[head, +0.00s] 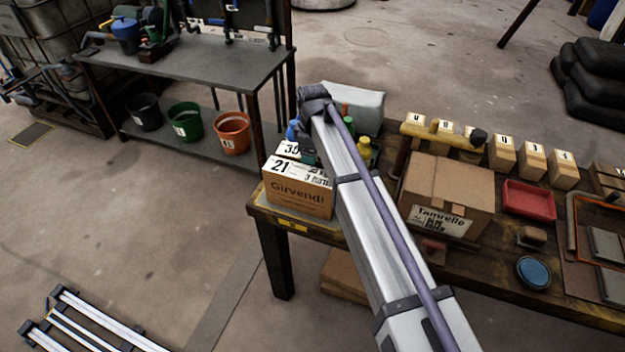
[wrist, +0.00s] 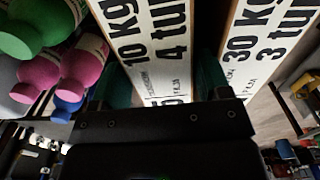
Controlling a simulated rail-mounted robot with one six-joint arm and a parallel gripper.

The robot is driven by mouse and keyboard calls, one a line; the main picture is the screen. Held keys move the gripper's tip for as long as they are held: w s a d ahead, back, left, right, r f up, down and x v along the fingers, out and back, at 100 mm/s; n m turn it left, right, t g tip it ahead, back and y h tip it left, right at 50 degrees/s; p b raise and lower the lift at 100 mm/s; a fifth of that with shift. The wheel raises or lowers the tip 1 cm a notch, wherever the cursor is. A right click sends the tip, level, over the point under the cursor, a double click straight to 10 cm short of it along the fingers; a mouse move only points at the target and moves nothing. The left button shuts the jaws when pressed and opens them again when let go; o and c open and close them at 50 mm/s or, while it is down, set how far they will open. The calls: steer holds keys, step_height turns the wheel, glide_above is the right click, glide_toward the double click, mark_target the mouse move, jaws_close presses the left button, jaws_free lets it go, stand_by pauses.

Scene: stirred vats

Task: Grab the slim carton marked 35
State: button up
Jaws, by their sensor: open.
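The slim carton marked 35 (head: 289,149) stands at the left end of the workbench, behind the carton marked 21 (head: 298,192). In the wrist view a white-topped carton (wrist: 155,40) with "10 kg" and a partly hidden "5" lies between the green fingers of my gripper (wrist: 163,88); it matches the one marked 35. The fingers are open, one on each side of it, and I cannot tell whether they touch it. The carton with "30 kg" (wrist: 258,40), matching the one marked 21, is just right of the right finger. My arm hides most of the gripper in the head view.
Pink bottles (wrist: 85,65) and a green bottle (wrist: 35,28) stand close on the left in the wrist view. A large cardboard box (head: 450,190), a red tray (head: 529,198) and small numbered boxes (head: 502,152) crowd the bench to the right. Open floor lies left of the bench.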

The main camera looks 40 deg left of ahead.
steer(key=shift+r, duration=0.1)
jaws_close()
stand_by(0.6)
